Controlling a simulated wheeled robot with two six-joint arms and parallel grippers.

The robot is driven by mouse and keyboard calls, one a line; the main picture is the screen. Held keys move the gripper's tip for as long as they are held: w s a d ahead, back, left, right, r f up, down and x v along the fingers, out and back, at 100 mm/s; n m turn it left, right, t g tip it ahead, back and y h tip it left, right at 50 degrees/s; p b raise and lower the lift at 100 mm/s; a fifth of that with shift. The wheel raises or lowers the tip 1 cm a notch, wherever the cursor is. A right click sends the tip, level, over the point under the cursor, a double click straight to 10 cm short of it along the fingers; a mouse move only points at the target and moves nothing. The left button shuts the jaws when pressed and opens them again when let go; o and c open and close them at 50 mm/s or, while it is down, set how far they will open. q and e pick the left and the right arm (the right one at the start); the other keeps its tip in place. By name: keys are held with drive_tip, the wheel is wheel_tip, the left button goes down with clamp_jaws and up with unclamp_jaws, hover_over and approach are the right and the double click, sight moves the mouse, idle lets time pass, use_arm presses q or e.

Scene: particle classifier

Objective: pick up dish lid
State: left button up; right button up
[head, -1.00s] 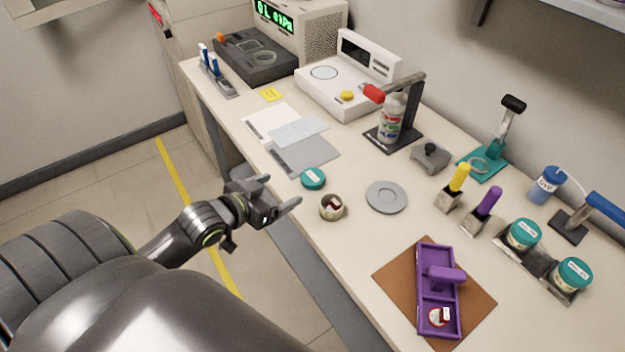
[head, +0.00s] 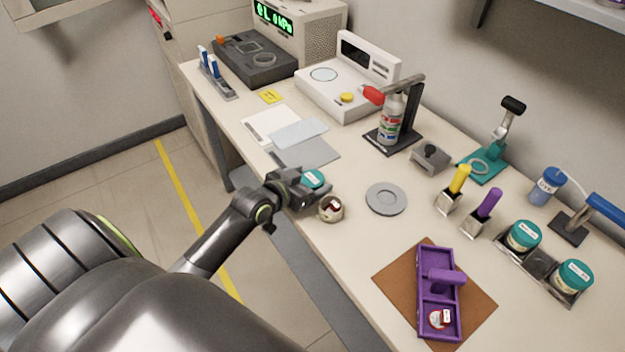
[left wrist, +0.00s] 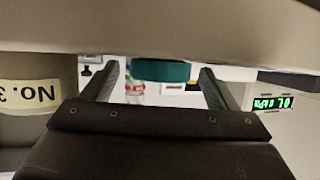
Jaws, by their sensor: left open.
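The teal dish lid (head: 313,179) lies on the near edge of the bench, beside the open dish (head: 331,209), which holds a small red and white item. My left gripper (head: 308,186) is at the lid, open, with its fingers to either side of it. In the left wrist view the teal lid (left wrist: 162,71) shows between the two finger tips (left wrist: 165,76), with a gap on each side. My right gripper is not in view.
A grey round plate (head: 386,199) lies right of the dish. A purple carrier (head: 438,290) stands on a brown mat (head: 393,278). Two teal-lidded jars (head: 523,236) sit at the right. Grey and white sheets (head: 306,152) lie behind the lid.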

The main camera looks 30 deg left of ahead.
sight(309, 181)
use_arm(q)
drive_tip(key=shift+c, duration=0.4)
drive_tip(key=c, duration=1)
drive_tip(key=shift+r, duration=0.1)
wheel_tip(309, 181, up, 10)
drive_tip(key=p, duration=0.1)
